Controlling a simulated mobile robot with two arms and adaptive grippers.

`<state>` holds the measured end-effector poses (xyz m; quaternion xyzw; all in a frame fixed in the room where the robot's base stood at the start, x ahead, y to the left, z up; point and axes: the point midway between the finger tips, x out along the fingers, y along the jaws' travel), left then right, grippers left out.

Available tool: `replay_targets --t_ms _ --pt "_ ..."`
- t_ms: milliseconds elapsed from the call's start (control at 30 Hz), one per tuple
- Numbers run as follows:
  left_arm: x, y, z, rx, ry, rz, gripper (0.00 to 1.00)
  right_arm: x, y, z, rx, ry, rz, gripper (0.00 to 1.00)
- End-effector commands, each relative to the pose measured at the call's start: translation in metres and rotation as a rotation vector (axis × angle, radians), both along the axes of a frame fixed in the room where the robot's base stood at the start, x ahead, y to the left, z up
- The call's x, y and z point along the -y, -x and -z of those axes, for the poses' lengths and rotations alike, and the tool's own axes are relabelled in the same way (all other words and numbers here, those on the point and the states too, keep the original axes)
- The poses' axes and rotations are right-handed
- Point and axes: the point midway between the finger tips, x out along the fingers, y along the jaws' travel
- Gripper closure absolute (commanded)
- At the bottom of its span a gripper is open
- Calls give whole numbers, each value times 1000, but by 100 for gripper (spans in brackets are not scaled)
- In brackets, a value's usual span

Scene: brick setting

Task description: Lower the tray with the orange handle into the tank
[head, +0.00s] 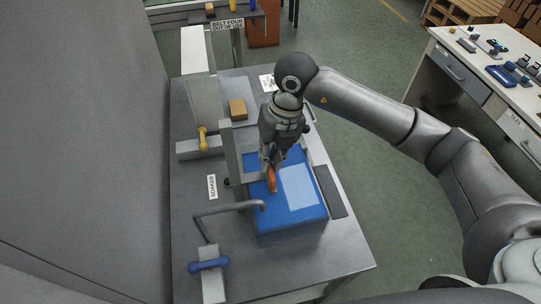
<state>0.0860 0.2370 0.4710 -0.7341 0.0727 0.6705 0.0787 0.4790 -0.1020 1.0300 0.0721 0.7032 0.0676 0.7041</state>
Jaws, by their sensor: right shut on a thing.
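The orange handle (272,181) is between the fingers of my right gripper (270,168), which points down over the blue tank (292,236). The gripper is shut on the handle. I cannot make out the tray body below it, nor tell how deep it sits. The tank is a blue box with a pale, bright patch on its top face. My left gripper is not in view.
A bent grey pipe (228,208) reaches to the tank's near left. Pieces with a yellow handle (203,137) and a blue handle (208,264) stand left of it. An orange-brown block (238,109) lies behind. The grey table (335,262) is bare at front right.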

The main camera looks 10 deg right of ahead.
Motion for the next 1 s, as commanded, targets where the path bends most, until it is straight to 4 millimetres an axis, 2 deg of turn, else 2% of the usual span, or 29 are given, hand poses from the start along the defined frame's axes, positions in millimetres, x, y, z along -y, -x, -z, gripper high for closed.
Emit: replay_targets --t_ms 233,267,400,767,867,1000 --pt "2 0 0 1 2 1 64 0 0 2 -1 2 0 100" --pt "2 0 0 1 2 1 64 0 0 2 -1 2 0 82" --pt "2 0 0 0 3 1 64 0 0 2 -1 2 0 65" --pt "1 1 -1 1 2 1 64 1 0 -2 0 1 0 65" --pt "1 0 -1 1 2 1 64 2 -1 -13 3 0 1 65" --pt "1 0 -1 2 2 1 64 8 -1 -39 5 1 1 65"
